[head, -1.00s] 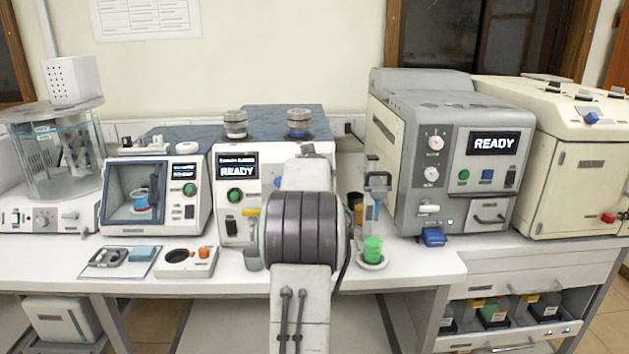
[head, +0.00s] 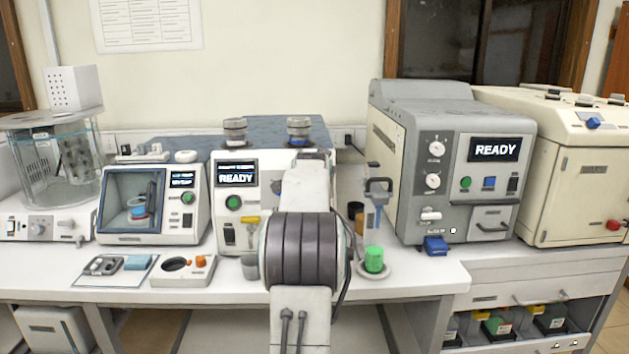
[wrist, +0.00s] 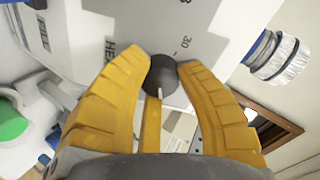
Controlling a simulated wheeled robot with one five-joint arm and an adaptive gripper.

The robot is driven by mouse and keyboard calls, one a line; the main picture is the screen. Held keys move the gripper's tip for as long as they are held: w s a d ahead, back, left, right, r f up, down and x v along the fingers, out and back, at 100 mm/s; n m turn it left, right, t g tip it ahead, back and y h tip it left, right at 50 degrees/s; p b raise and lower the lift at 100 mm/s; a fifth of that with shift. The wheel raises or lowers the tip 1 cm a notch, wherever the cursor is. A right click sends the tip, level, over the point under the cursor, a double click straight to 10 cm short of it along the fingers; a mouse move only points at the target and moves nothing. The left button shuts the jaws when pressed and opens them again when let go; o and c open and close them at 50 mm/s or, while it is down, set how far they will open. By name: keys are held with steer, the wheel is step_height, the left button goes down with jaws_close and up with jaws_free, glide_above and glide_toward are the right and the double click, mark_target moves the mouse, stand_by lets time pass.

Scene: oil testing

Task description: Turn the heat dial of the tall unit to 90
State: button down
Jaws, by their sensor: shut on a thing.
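The tall unit (head: 228,212) is the white machine with a READY screen, standing on the bench behind my arm. Its dark round heat dial (wrist: 160,76) shows in the wrist view, on a pale panel with part of a "HEAT" label and a "30" mark. A pale line on the dial points down in that picture, away from the "30". My gripper (wrist: 165,64) has its two yellow fingers shut on the dial, one on each side. In the head view my arm hides the dial and most of my gripper. I cannot read the full scale.
A grey machine (head: 415,150) with its own two dials stands to the right. A green-capped container (head: 374,260) is near the bench front, right of my arm. A small grey cup (head: 250,266) stands left of my arm. Ribbed caps (head: 235,130) top the tall unit.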

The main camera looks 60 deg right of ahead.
steer(key=shift+f, duration=0.3)
steer(key=c, duration=1.2)
jaws_free()
steer(key=shift+w, duration=0.1)
steer(key=o, duration=0.4)
steer(key=shift+r, duration=0.2)
steer(key=v, duration=1.2)
